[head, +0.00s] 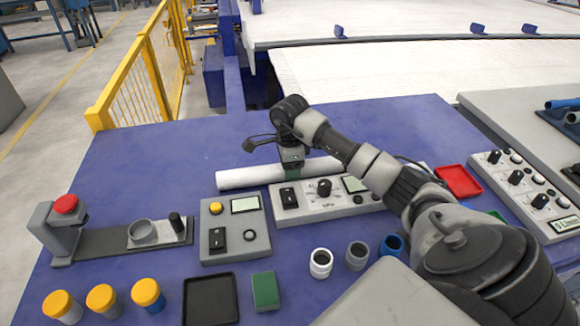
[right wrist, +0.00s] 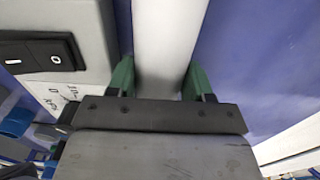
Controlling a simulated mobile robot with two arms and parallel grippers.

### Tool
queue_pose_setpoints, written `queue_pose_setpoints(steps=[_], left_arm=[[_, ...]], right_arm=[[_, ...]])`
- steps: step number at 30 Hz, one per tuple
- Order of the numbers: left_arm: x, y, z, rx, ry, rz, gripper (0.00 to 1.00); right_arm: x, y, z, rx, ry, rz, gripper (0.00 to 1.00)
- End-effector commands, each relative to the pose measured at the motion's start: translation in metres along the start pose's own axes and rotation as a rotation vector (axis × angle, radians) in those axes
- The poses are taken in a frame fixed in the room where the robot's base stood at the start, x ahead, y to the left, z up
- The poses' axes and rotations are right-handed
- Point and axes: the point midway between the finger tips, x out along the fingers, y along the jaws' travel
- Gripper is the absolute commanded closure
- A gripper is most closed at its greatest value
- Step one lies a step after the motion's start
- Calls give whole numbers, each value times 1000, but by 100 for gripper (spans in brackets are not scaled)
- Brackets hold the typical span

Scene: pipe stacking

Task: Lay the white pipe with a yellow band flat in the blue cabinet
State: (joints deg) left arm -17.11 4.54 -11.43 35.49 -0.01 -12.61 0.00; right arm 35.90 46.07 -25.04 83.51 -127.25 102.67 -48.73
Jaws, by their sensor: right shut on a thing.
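A white pipe (head: 243,179) lies level across the blue table, behind the control boxes; its right part is hidden behind my right arm. No yellow band shows on the visible part. My right gripper (head: 292,174) points down over the pipe. In the right wrist view the green fingers of the gripper (right wrist: 160,82) are on both sides of the white pipe (right wrist: 168,35), shut on it. I cannot tell whether the pipe touches the table or is slightly raised. My left gripper is not in view. I cannot make out a blue cabinet for certain.
Control boxes (head: 235,226) and (head: 325,199) stand in front of the pipe. A red stop button (head: 66,204) is at the left. Yellow-capped jars (head: 103,299), a black tray (head: 211,299) and a red tray (head: 458,181) are on the table. The table's back left is clear.

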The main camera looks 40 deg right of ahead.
Motion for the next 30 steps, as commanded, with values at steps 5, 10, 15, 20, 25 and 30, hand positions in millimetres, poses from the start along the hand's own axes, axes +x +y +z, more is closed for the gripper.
queue_pose_setpoints(steps=[5, 10, 15, 20, 25, 30], left_arm=[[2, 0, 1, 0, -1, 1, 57], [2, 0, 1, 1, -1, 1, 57], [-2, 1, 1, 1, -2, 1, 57], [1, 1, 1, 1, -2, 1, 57], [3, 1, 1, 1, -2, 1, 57], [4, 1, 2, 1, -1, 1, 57]], right_arm=[[2, 0, 0, 1, 0, -1, 40], [2, 0, 0, 0, 0, 0, 38], [-2, 0, 0, 0, 0, 0, 38], [-22, -1, 0, 0, 0, -5, 38], [-59, -1, 0, 0, -1, -6, 38], [-93, -1, 0, 0, -1, -5, 38]])
